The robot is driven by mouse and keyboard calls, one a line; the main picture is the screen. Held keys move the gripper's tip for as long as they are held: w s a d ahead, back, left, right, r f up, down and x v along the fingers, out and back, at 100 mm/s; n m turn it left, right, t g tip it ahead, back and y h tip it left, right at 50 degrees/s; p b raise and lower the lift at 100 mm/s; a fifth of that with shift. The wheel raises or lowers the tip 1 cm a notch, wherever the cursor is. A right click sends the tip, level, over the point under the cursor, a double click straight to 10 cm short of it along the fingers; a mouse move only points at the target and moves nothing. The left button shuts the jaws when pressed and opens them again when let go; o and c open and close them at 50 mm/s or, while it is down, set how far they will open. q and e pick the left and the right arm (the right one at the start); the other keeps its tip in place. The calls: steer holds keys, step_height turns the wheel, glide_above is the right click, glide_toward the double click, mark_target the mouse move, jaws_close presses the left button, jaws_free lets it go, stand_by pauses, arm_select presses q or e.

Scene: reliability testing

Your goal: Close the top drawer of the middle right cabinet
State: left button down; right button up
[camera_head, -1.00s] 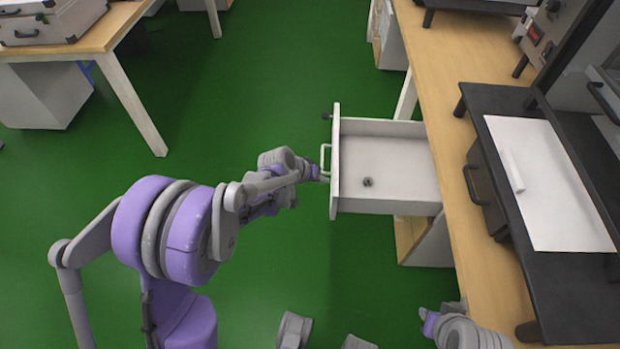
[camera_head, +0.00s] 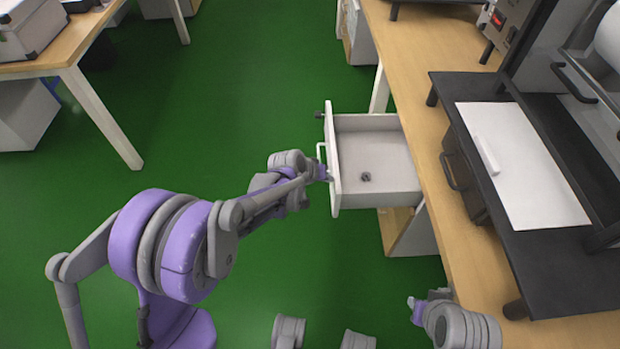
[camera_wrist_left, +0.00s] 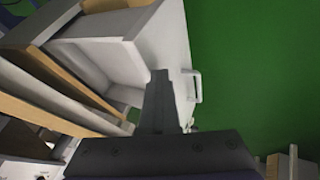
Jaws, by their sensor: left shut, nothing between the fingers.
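The white top drawer (camera_head: 390,145) is pulled out from under the wooden bench at the right. Its front panel (camera_head: 333,165) faces left and carries a handle. My left gripper (camera_head: 326,173) is shut and empty, with its tip at the outer face of the panel, near the handle. In the left wrist view, the shut fingers (camera_wrist_left: 157,105) lie against or just in front of the drawer front (camera_wrist_left: 165,45), beside the handle (camera_wrist_left: 194,87); exact contact is hard to tell. My right gripper (camera_head: 416,309) is low at the right, away from the drawer; its jaws are unclear.
A small dark object (camera_head: 365,177) lies in the drawer. The wooden bench (camera_head: 415,60) carries a black stand (camera_head: 560,260) with a white sheet. Green floor (camera_head: 230,90) is free to the left of the drawer, up to another table (camera_head: 70,62).

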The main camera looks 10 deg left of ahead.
arm_select(q)
steer(key=w+d, duration=0.3)
steer(key=d, duration=0.7)
steer(key=w+d, duration=0.3)
steer(key=d, duration=0.8)
steer(key=shift+d, duration=0.25)
steer(key=shift+w+a, duration=0.1)
steer(key=shift+a, duration=0.05)
